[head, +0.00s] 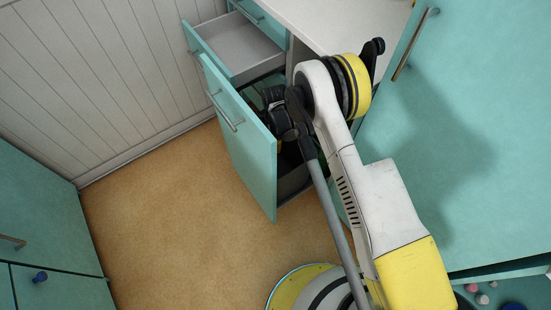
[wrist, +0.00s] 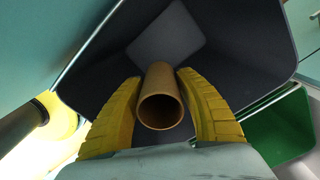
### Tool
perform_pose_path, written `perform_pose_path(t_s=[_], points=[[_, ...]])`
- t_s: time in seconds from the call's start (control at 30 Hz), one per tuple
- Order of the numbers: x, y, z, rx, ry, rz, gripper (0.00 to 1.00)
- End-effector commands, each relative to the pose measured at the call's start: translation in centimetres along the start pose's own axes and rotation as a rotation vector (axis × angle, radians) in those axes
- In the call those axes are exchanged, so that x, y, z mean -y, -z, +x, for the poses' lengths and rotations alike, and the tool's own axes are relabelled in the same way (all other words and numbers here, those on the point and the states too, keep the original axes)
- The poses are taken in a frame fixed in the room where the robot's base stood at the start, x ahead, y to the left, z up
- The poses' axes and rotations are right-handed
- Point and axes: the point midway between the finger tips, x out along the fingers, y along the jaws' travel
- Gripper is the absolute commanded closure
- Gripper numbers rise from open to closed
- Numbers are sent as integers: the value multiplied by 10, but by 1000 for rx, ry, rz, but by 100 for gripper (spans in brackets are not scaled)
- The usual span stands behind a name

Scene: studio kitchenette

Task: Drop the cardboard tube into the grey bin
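The brown cardboard tube (wrist: 161,109) is between the yellow fingers of my gripper (wrist: 160,77) in the wrist view, its open end facing the camera. The fingers close on it from both sides. The grey bin (wrist: 235,50) lies beyond the tube, and I look down into its mouth and dark inside. The tube is over the bin's opening; its exact height above the rim is unclear. In the head view the gripper and tube are mostly hidden behind the arm and the pull-out front, and only a dark grey side of the bin (head: 293,183) shows.
A green-lined bin (wrist: 275,135) stands beside the grey one. The pull-out's teal front (head: 243,145) is open, and an open drawer (head: 238,45) sits above and behind it. A white counter (head: 325,20) is close to the arm. The floor (head: 180,210) at left is clear.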

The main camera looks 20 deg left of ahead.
Motion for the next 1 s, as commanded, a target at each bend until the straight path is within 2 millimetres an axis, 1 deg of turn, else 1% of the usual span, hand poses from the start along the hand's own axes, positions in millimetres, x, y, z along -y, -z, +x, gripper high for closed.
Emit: perform_pose_path(t_s=[0.03,0.07,0.33,0.47,0.57,0.8,0.9,1.0], points=[[0,0,0,0,0,0,42],[0,0,0,0,0,0,35],[0,0,0,0,0,0,35],[0,0,-8,0,0,0,35],[0,0,-24,0,0,0,35],[0,0,-79,0,0,0,35],[0,0,-97,0,0,0,35],[0,0,-111,0,0,0,35]])
